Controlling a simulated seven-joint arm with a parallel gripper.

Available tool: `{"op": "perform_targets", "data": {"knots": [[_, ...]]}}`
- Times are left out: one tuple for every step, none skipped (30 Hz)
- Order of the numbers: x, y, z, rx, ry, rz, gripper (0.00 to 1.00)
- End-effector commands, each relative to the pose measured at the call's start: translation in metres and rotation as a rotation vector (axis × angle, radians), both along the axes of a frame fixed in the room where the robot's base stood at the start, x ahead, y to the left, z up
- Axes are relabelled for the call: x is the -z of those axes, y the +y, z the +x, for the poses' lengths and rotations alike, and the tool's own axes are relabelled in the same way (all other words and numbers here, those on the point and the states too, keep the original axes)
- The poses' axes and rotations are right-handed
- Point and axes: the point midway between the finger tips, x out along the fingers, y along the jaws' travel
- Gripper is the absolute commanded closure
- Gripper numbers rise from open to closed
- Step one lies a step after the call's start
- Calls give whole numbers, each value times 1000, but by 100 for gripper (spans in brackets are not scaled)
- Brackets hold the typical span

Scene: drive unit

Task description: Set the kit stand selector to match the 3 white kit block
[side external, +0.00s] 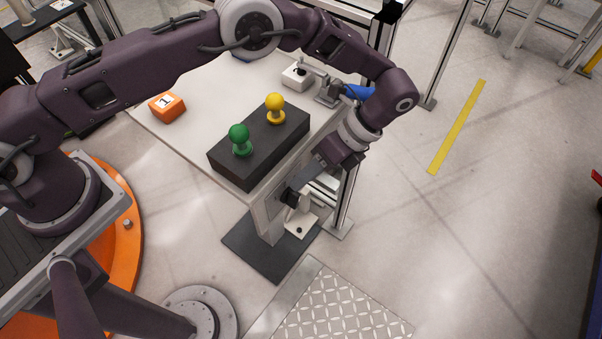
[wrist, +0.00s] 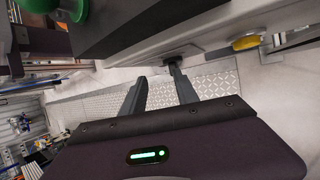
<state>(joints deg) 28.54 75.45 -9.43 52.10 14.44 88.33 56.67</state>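A white block (side external: 297,77) sits at the far side of the table; no number on it is readable. My gripper (side external: 291,197) is low beside the near end of the stand, below the tabletop edge. In the wrist view the two fingers (wrist: 157,78) are apart with nothing seen between them. The right fingertip overlaps a small dark part (wrist: 182,57) on the stand's side face; I cannot tell whether they touch or whether this is the selector. No selector marking is readable.
A black box (side external: 229,169) with a green knob (side external: 239,138) and a yellow knob (side external: 275,107) stands near the table edge. An orange block (side external: 167,107) marked 1 lies on the white tabletop (side external: 205,105). A yellow part (wrist: 246,42) is on the side face. Open floor lies right.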

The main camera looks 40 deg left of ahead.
Motion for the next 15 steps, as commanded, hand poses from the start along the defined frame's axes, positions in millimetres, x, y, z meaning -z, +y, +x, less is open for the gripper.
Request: {"op": "perform_targets", "data": {"knots": [[9, -5, -1, 6, -62, 3, 64], [15, -7, 0, 6, -100, 1, 64], [21, -10, 0, 4, -138, -4, 64], [25, -10, 1, 2, -158, -7, 64], [29, -10, 0, 0, -170, -9, 64], [35, -8, -1, -2, -176, -10, 64], [40, -6, -2, -3, -177, -9, 64], [45, -4, -4, -3, -175, -9, 64], [52, -1, -7, -3, -173, -10, 64], [58, 2, -8, -4, -174, -11, 64], [63, 4, -10, -3, -173, -10, 64], [69, 7, -12, -3, -173, -10, 64], [73, 9, -13, -3, -173, -10, 64], [77, 10, -14, -3, -175, -11, 64], [81, 12, -15, -3, -174, -10, 64]]}}
